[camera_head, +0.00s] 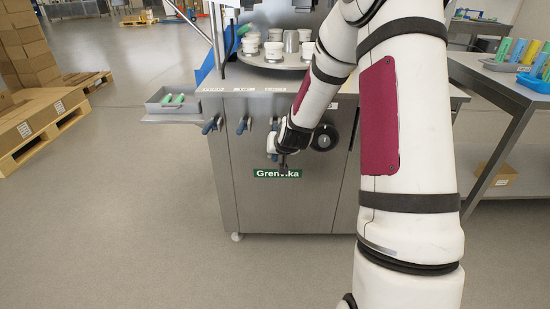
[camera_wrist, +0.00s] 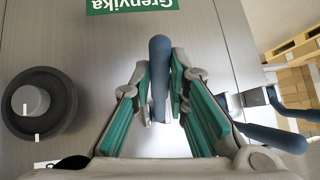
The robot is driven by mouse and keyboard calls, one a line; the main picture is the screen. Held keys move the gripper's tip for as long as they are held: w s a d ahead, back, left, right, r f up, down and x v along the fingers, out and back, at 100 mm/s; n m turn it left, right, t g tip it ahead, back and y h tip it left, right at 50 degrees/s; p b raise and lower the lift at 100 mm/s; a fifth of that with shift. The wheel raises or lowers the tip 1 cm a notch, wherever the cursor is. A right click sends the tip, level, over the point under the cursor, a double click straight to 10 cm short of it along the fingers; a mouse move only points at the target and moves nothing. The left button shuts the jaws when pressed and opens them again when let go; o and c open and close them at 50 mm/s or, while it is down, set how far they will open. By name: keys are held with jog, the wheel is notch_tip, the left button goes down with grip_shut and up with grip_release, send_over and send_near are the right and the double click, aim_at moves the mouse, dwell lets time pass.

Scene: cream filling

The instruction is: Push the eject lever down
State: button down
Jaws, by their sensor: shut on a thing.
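A blue-handled lever (camera_wrist: 159,70) stands between the green finger pads of my gripper (camera_wrist: 160,95) in the wrist view. My gripper is shut on this lever, the one nearest the round black knob. In the head view my gripper (camera_head: 282,158) is at the front panel of the steel machine (camera_head: 240,185), just above the green Grenvika sign (camera_head: 277,173). There the held lever is mostly hidden by my wrist. The labels above the levers are too small to read, so I cannot confirm from them which is the eject lever.
Two more blue levers (camera_head: 210,126) (camera_head: 243,125) are left of my gripper in the head view. The black knob (camera_head: 325,137) is close on its right. A side tray (camera_head: 172,106) sticks out at the left. White cups (camera_head: 274,51) stand on the turntable above.

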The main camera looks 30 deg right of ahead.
aim_at(276, 157)
jog(key=shift+w+d+f+t+h+b, duration=0.1)
jog(key=shift+f+t+h+b, duration=0.3)
jog(key=shift+b, duration=1.1)
jog(key=shift+w+d+f+t+h+b, duration=0.1)
jog(key=shift+f+t+b, duration=0.4)
jog(key=shift+f+b, duration=0.7)
jog(key=shift+w+r+t+b, duration=0.1)
jog(key=shift+t+b, duration=0.2)
jog(key=shift+b, duration=0.95)
jog(key=shift+d+h+b, duration=0.1)
jog(key=shift+h+b, duration=0.2)
jog(key=shift+b, duration=0.1)
jog(key=c, duration=1.6)
grip_release()
jog(key=shift+w, duration=0.1)
jog(key=shift+o, duration=0.3)
jog(key=shift+s+r, duration=0.15)
jog(key=shift+s, duration=0.05)
jog(key=v, duration=1.1)
jog(key=shift+s, duration=0.25)
